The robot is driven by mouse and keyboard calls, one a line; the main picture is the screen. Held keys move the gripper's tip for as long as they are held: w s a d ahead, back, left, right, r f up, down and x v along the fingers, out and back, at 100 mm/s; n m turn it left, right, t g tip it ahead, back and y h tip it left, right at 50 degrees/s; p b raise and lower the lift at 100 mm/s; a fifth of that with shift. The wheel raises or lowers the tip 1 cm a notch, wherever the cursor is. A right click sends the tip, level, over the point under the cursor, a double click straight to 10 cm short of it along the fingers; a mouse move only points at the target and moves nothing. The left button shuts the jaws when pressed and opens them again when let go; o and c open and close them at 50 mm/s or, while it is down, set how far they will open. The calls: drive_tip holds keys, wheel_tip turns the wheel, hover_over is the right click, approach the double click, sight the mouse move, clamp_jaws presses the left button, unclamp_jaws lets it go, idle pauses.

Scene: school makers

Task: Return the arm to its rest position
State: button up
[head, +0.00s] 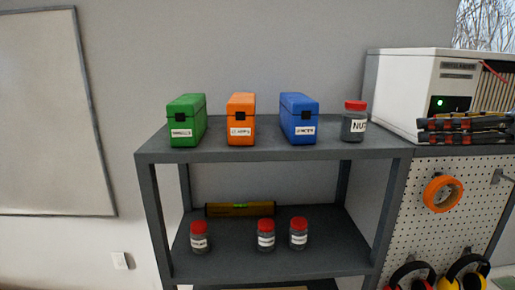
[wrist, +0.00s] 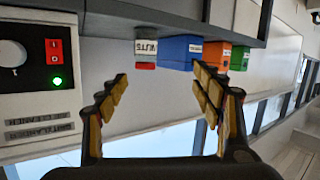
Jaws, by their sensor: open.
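My gripper (head: 422,131) reaches in from the right edge of the head view, its dark fingers pointing left in front of the white machine. In the wrist view, which is upside down, my gripper (wrist: 160,84) is open, with two padded fingers spread wide and nothing between them. Beyond the fingers are a red-lidded jar labelled NUTS (wrist: 146,48) and a blue case (wrist: 187,51). The rest of my arm is out of the head view.
The shelf unit (head: 230,153) carries green (head: 186,120), orange (head: 241,119) and blue (head: 299,118) cases. Three red-lidded jars and a yellow level (head: 240,210) are below. The white machine (head: 400,90) stands right, above a pegboard with orange tape (head: 431,193).

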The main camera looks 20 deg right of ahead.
drive_tip(key=w+a+r+t+h, duration=0.4)
drive_tip(key=w+r+t, duration=0.2)
drive_tip(key=w+r, duration=0.35)
drive_tip(key=s+a+f+m+g+h, duration=0.1)
drive_tip(key=a+f+m+g+h, duration=0.3)
drive_tip(key=f, duration=1)
drive_tip(key=s+a+f+m+g+h, duration=0.15)
drive_tip(key=a+f+m+g, duration=0.3)
drive_tip(key=f, duration=0.95)
drive_tip(key=s+a+f+n+g+y, duration=0.2)
drive_tip(key=s+a+f+g, duration=0.1)
drive_tip(key=s+a+f, duration=0.55)
drive_tip(key=s+a+f+n+g+y, duration=0.25)
drive_tip(key=s+a+f, duration=0.25)
drive_tip(key=a+f, duration=0.6)
wheel_tip(320, 180, down, 31)
drive_tip(key=d+b, duration=0.2)
drive_tip(key=b, duration=2.6)
drive_tip(key=shift+s+d+g+y+b, duration=0.15)
drive_tip(key=shift+s+g+y+b, duration=0.15)
drive_tip(key=shift+s+g+b, duration=0.1)
